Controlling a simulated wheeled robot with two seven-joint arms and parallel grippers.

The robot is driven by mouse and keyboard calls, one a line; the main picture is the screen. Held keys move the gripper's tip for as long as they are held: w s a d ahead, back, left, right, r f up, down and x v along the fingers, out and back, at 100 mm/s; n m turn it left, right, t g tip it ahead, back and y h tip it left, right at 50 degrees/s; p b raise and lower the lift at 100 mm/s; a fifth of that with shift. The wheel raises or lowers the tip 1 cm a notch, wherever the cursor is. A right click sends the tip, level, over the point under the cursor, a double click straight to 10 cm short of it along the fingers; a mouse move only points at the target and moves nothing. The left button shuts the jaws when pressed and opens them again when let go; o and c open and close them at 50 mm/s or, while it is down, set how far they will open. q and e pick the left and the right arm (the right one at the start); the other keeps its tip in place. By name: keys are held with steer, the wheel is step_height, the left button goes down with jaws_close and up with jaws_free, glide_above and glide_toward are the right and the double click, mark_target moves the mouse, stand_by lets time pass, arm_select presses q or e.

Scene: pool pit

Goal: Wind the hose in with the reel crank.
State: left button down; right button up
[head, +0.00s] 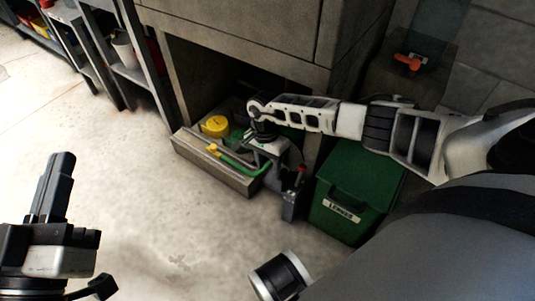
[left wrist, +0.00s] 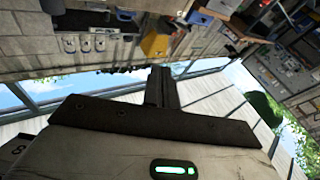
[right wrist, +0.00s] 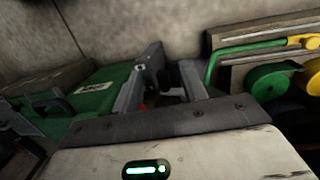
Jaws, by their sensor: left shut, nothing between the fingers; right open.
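A green bent bar with a yellow end (head: 240,165) lies along the edge of a low grey crate under the cabinet; in the right wrist view the bar (right wrist: 235,48) is at the upper right. I cannot tell whether it is the reel crank, and no hose is clearly identifiable. My right gripper (head: 292,198) is open and empty, pointing down between this crate and a green box; its fingers also show in the right wrist view (right wrist: 168,75). My left gripper (head: 62,165) is shut and empty, over bare floor at the left, apart from everything.
The low crate (head: 222,172) holds a yellow disc (head: 214,125) and green parts. A lidded, labelled green box (head: 350,200) stands right of it. An orange-handled item (head: 407,62) is at the upper right. Shelves (head: 135,72) line the upper left. The floor at left is clear.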

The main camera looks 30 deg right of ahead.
steer(key=shift+h, duration=0.7)
steer(key=d+f+b, duration=0.1)
steer(key=f, duration=0.1)
steer(key=d+f+b, duration=0.1)
steer(key=f, duration=0.1)
steer(key=d+f+b, duration=0.1)
steer(key=d+f, duration=0.1)
steer(key=shift+f+b, duration=0.35)
steer(key=shift+f, duration=0.2)
arm_select(q)
step_height(320, 180, up, 6)
steer(key=s+m+t+h, duration=0.1)
steer(key=m+h, duration=0.5)
steer(key=m, duration=0.1)
steer(key=shift+s+d+m, duration=0.15)
steer(key=shift+s+m, duration=0.05)
steer(key=shift+m, duration=0.2)
arm_select(e)
jaws_close()
